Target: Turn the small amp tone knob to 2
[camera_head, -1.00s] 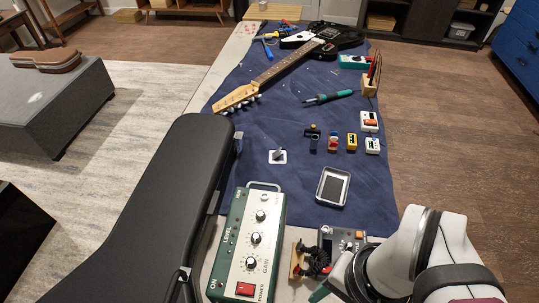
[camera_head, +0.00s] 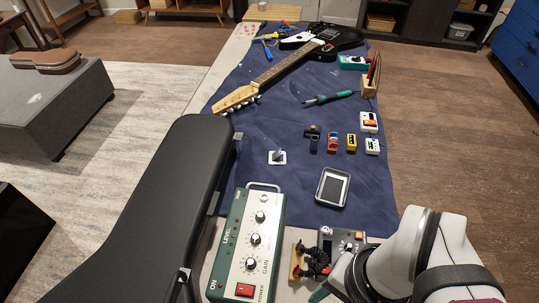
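A green-sided box with a cream front (camera_head: 252,241) lies face up at the bottom centre and looks like the small amp. It has several black-and-silver knobs in a column, a red power switch (camera_head: 244,290) and printing in which LEVEL and GAIN can be read. I cannot make out a tone label or a pointer setting. The knobs in the column are the upper (camera_head: 260,217), middle (camera_head: 255,239) and lower (camera_head: 251,263). My arm comes in from the lower right and its end is right of the box.
A dark grey device (camera_head: 341,238) with small knobs is partly behind my arm. A wooden piece (camera_head: 297,262) with black coils (camera_head: 315,257) stands between the box and my arm. A metal tray (camera_head: 333,187) and small pedals (camera_head: 352,142) lie on the blue mat (camera_head: 285,110).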

